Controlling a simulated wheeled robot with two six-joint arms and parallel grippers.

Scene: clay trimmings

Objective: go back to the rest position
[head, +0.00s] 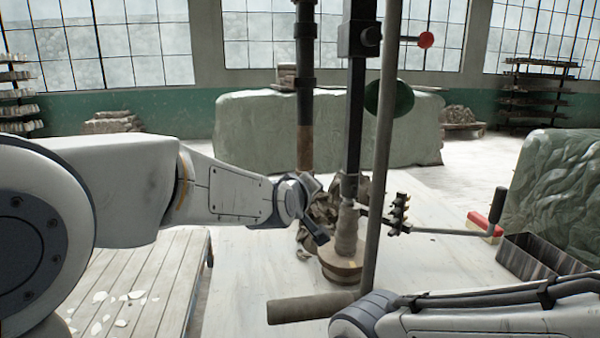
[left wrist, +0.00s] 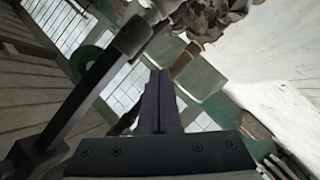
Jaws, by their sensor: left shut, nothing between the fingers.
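My left arm comes in from the left in the head view. Its gripper (head: 317,236) is small and dark there, in front of the crumpled brown material and beside the column's round foot. In the left wrist view the left gripper (left wrist: 160,100) shows its two dark fingers pressed together with nothing between them. Part of my right arm lies across the lower right of the head view. The right gripper is not seen in either view.
A dark upright post (head: 352,130) and a grey slanted pole (head: 383,150) stand close to my left gripper. A slatted wooden platform (head: 165,270) with pale chips is at lower left. A dark open trough (head: 545,258) lies at right. Large greenish blocks (head: 250,130) stand behind.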

